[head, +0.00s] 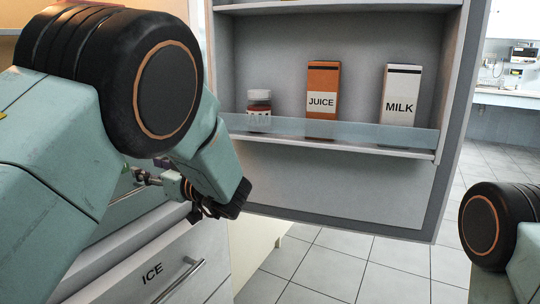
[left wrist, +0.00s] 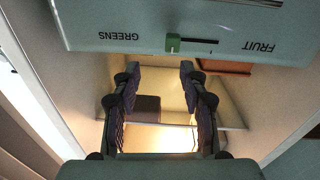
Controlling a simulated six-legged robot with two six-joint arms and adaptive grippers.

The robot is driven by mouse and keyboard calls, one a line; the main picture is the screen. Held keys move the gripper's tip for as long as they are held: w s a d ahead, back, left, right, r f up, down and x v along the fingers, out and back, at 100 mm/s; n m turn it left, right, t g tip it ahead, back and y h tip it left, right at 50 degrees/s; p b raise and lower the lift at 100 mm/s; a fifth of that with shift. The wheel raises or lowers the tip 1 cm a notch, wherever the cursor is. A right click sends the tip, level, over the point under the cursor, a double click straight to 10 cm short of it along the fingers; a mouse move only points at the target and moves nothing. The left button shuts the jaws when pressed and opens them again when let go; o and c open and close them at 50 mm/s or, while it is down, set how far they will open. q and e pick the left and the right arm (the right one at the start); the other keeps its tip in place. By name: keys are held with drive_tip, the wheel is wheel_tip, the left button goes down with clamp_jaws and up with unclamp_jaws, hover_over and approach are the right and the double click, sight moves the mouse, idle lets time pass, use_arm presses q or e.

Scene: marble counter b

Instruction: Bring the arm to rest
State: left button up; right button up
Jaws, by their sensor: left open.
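My left arm fills the left of the head view. Its gripper (head: 200,208) is partly hidden by my own wrist and is beside the open fridge door (head: 340,185), above the drawer marked ICE (head: 150,268). In the left wrist view the two fingers of the left gripper (left wrist: 160,78) stand apart with nothing between them. Beyond them is a lit compartment, and a panel marked GREENS and FRUIT (left wrist: 215,22) appears upside down at the top. Part of my right arm shows at the right edge of the head view; its gripper is out of view.
The door shelf (head: 410,150) holds a jam jar (head: 259,104), an orange JUICE carton (head: 322,88) and a white MILK carton (head: 401,92) behind a clear guard. The ICE drawer has a bar handle (head: 170,284). Tiled floor (head: 330,270) shows below the door.

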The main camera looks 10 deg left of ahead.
use_arm(q)
drive_tip(key=d+f+m+t+h+p, duration=0.1)
drive_tip(key=d+f+m+t+h, duration=0.1)
drive_tip(key=f+m+h, duration=0.3)
drive_tip(key=d+f+m+t+h, duration=0.1)
drive_tip(key=f+m+t+h, duration=0.15)
drive_tip(key=f, duration=0.45)
drive_tip(key=s+d+f+m+g+h+p, duration=0.1)
drive_tip(key=s+f+m+h, duration=0.1)
drive_tip(key=s+f, duration=0.35)
drive_tip(key=s+d+f+m+g+h, duration=0.1)
drive_tip(key=s+f+g+h, duration=0.2)
drive_tip(key=f, duration=0.4)
drive_tip(key=s+d+f+g+h+p, duration=0.1)
drive_tip(key=s+f+g, duration=0.1)
drive_tip(key=s, duration=0.9)
drive_tip(key=s+d+f+m+g+h+p, duration=0.1)
drive_tip(key=s+d+f+g+p, duration=0.1)
drive_tip(key=s, duration=1)
drive_tip(key=s+d+f+m+g+h+p, duration=0.1)
drive_tip(key=s+f+g, duration=0.3)
drive_tip(key=s, duration=0.8)
wheel_tip(320, 180, down, 2)
drive_tip(key=shift+d+h, duration=0.2)
drive_tip(key=shift+h, duration=0.25)
